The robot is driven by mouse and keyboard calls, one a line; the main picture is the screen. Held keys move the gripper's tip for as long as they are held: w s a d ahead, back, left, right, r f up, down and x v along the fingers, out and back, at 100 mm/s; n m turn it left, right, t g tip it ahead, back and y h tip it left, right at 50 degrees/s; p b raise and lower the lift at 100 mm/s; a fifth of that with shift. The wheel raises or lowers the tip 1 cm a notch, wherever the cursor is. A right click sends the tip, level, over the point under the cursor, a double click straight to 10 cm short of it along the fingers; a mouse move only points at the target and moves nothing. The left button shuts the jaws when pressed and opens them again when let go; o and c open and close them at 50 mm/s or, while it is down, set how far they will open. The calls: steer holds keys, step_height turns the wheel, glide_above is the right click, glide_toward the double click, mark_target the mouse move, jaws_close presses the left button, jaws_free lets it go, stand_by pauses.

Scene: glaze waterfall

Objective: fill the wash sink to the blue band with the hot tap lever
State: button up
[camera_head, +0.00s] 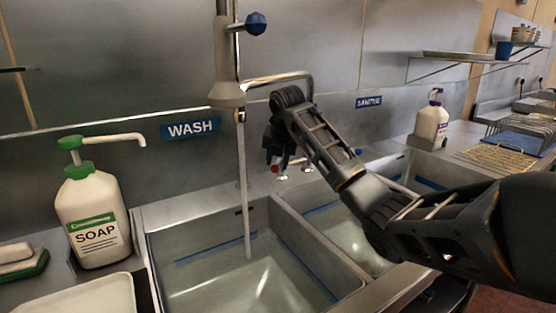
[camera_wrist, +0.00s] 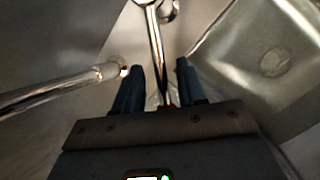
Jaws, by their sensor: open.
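The wash sink (camera_head: 276,205) is at lower centre in the head view, under the WASH sign (camera_head: 190,129). It holds clear water. The blue band (camera_head: 305,271) runs along its inner walls; I cannot tell exactly how the water level stands against it. My gripper (camera_head: 277,155) is by the tap at the sink's back edge, beside the red-marked hot lever (camera_head: 274,169). In the wrist view my open fingers (camera_wrist: 159,70) stand on either side of a chrome part, with a bit of red low between them.
A soap bottle (camera_head: 90,215) stands left of the sink. A second sink (camera_head: 345,225) adjoins on the right, partly behind my arm. A sanitizer bottle (camera_head: 430,124) and wire rack (camera_head: 500,160) are farther right. A chrome pipe (camera_wrist: 60,89) lies close left in the wrist view.

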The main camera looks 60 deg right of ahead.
steer(key=shift+c, duration=0.5)
jaws_close()
